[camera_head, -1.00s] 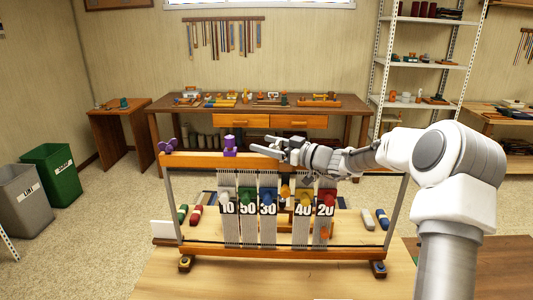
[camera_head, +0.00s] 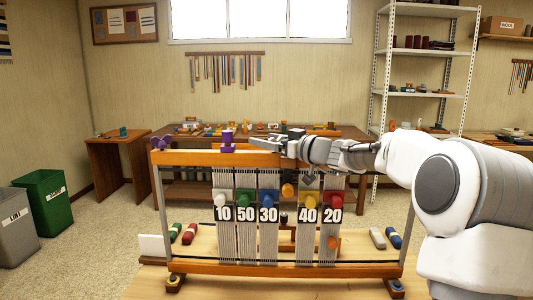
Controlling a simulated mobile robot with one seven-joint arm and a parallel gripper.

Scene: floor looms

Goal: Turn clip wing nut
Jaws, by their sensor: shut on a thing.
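The wooden loom frame (camera_head: 190,158) stands on the table in front of me. A purple clip (camera_head: 228,147) with an upright purple top sits on its upper beam. A purple winged piece (camera_head: 162,142) is at the beam's left end. My gripper (camera_head: 262,141) reaches in from the right, level with the top beam, its fingers pointing left and ending just right of the purple clip. A gap shows between the fingertips and that clip. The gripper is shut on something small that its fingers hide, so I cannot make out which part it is.
Numbered warp bundles with coloured knobs hang below the beam, with an orange-yellow knob (camera_head: 287,190) among them. Red and green pieces (camera_head: 189,234) lie at left, grey and blue ones (camera_head: 394,238) at right. A workbench (camera_head: 350,132) stands behind.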

